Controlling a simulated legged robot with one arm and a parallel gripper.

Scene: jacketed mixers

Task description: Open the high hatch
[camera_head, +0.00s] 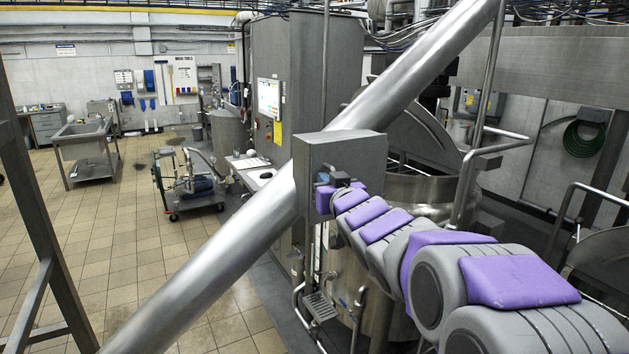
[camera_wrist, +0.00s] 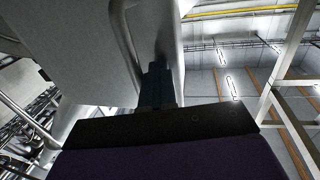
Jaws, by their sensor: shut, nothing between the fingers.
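My arm reaches from the lower right of the head view to a grey box-like housing (camera_head: 345,150) at the middle. My gripper (camera_head: 326,181) is right in front of this housing, small and partly hidden by its own wrist. In the wrist view my gripper (camera_wrist: 157,85) is shut and empty, its dark fingers pointing at a grey metal surface (camera_wrist: 85,50) with a curved bar handle (camera_wrist: 124,45) beside them. I cannot tell whether they touch. A round grey lid (camera_head: 420,125) stands tilted above a steel vessel (camera_head: 415,188) behind the arm. Which part is the high hatch is not clear.
A thick shiny pipe (camera_head: 240,215) crosses the head view diagonally, close to my gripper. A tall control cabinet (camera_head: 290,70) with a screen stands behind. Handrails (camera_head: 475,110) are at the right. Tiled floor (camera_head: 110,220) is open at the left, with a pump cart (camera_head: 190,185).

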